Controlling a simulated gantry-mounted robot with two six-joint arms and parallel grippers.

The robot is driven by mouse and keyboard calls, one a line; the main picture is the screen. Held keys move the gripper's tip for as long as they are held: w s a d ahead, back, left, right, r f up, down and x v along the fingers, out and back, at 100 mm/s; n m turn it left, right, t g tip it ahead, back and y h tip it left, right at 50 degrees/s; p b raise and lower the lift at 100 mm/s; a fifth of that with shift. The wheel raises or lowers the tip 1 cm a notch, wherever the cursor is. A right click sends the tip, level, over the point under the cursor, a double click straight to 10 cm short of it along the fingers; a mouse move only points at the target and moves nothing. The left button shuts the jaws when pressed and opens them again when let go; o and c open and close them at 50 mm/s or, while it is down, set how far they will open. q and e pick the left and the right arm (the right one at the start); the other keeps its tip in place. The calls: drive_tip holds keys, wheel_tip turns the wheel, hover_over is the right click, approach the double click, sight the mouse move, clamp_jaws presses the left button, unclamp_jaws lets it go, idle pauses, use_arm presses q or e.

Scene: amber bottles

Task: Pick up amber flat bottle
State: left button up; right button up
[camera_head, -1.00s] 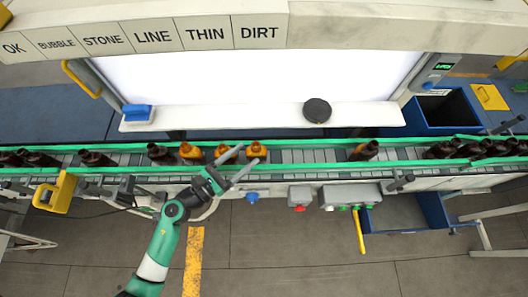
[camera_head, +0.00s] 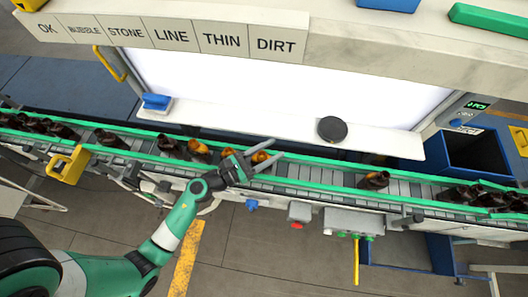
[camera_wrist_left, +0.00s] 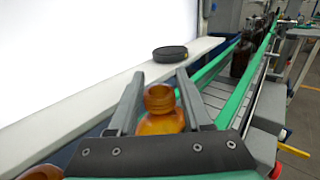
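My left gripper (camera_head: 276,150) reaches over the conveyor from the near side. In the left wrist view its two fingers (camera_wrist_left: 160,90) are spread, with an amber bottle (camera_wrist_left: 160,118) upright between them. The bottle has a ringed neck, and its lower body is hidden by the gripper. It shows partly in the head view (camera_head: 261,156), beside the fingers. More amber bottles stand to its left: one at the wrist (camera_head: 228,152) and one farther left (camera_head: 198,147). I cannot tell which is the flat one. My right gripper is not in view.
Dark brown bottles stand on the belt, one just left (camera_head: 168,145) and one to the right (camera_head: 374,180), with several at both ends. Green rails (camera_head: 320,186) border the conveyor. A black round puck (camera_head: 332,129) sits on the white ledge behind.

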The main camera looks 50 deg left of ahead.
use_arm(q)
clamp_jaws()
idle(1.1)
